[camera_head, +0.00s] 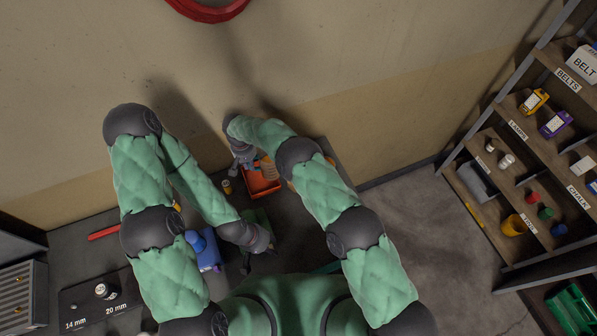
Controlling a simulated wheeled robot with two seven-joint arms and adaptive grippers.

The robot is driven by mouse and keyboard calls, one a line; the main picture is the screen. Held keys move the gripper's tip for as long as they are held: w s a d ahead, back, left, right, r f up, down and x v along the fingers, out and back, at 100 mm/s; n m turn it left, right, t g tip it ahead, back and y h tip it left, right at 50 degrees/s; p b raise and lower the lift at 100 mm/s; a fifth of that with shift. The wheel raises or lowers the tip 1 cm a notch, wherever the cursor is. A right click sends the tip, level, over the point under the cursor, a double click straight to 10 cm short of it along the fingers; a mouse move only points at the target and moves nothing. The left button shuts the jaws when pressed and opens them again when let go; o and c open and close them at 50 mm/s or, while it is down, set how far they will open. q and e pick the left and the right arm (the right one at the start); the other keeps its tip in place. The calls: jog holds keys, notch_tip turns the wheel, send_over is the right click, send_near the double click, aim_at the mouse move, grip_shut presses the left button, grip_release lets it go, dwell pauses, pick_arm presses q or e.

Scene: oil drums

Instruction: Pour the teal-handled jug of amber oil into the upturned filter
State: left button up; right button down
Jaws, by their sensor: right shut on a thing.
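My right gripper (250,163) is at the far end of the bench, shut on the jug. The jug's amber body (268,172) shows at the orange-red tray (262,190), with a bit of teal beside the fingers. The gripper and arm hide much of the jug, and I cannot tell its tilt. I cannot make out the upturned filter. My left gripper (270,249) is lower, over the dark bench near a green item; whether it is open or shut is unclear.
A small yellow-banded can (227,187) stands left of the tray. A blue container (206,249) is beside my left forearm. A red bar (104,232) and a socket board (100,298) lie at left. Labelled shelves (515,150) stand at right, past open floor.

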aim_at(263, 159)
jog(key=shift+s+a+f, duration=0.2)
jog(key=shift+a+f, duration=0.2)
jog(key=shift+a, duration=0.25)
jog(key=shift+s+a+f, duration=0.2)
jog(key=shift+a+f, duration=0.15)
jog(key=shift+a, duration=0.25)
jog(key=shift+d, duration=0.2)
jog(key=shift+d+r+y, duration=0.55)
jog(key=shift+d+y, duration=0.05)
jog(key=shift+y, duration=0.45)
jog(key=shift+d+r+y, duration=0.55)
jog(key=shift+y, duration=0.5)
jog(key=d+y, duration=0.1)
jog(key=d+r+y, duration=0.1)
jog(key=d+y, duration=0.1)
jog(key=shift+w+d+r+y, duration=0.1)
jog(key=shift+d+r+y, duration=0.05)
jog(key=shift+r+y, duration=0.25)
jog(key=shift+f, duration=0.1)
jog(key=shift+d+f+g+y, duration=0.3)
jog(key=shift+d+y, duration=0.1)
jog(key=shift+y, duration=0.2)
jog(key=shift+d+r+y, duration=0.4)
jog(key=shift+r+y, duration=0.2)
jog(key=shift+r, duration=0.1)
jog(key=shift+d+r+y, duration=0.35)
jog(key=shift+r+y, duration=0.25)
jog(key=shift+r, duration=0.1)
dwell(1.7)
